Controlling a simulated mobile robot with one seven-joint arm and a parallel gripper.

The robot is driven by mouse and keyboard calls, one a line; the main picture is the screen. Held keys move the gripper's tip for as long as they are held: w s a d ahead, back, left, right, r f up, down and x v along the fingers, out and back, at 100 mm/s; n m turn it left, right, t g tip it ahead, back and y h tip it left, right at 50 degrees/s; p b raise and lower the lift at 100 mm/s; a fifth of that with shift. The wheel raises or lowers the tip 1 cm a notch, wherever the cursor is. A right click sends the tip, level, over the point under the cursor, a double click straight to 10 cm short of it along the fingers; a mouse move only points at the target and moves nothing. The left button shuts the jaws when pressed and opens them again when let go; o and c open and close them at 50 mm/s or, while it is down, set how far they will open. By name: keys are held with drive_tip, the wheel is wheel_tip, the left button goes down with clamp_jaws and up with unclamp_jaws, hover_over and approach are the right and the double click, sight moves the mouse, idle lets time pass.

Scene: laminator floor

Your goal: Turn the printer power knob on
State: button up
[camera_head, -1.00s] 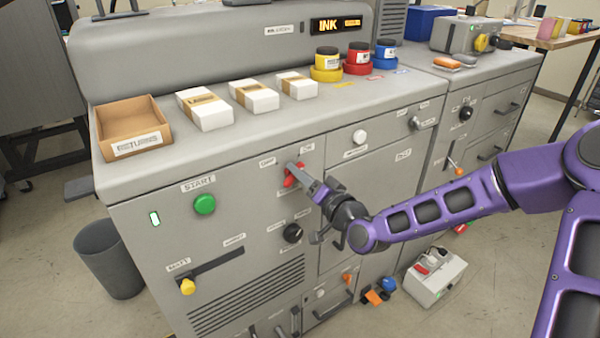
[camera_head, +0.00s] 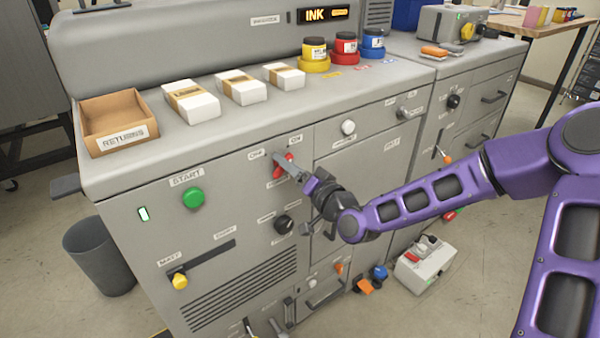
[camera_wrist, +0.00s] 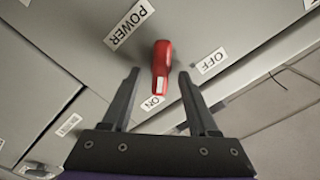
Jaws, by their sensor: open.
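The red power knob (camera_wrist: 161,62) is on the front panel of the grey machine, and it also shows in the head view (camera_head: 288,156). In the wrist view its white-marked end points toward the ON label (camera_wrist: 152,103). The OFF label (camera_wrist: 211,61) is to its right and the POWER label (camera_wrist: 128,25) to its upper left. My gripper (camera_wrist: 159,73) is open, with one finger on each side of the knob and a visible gap at both. In the head view my gripper (camera_head: 283,163) partly hides the knob.
The green START button (camera_head: 193,198) and a black knob (camera_head: 284,224) are nearby on the same panel. A yellow-tipped lever (camera_head: 180,281) is lower left. A returns tray (camera_head: 115,120), white packs and ink jars stand on top.

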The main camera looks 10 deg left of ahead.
drive_tip(key=p+v, duration=0.8)
drive_tip(key=v, duration=0.9)
drive_tip(key=shift+p, duration=0.35)
drive_tip(key=shift+s+d+f, duration=0.1)
drive_tip(key=shift+s, duration=0.05)
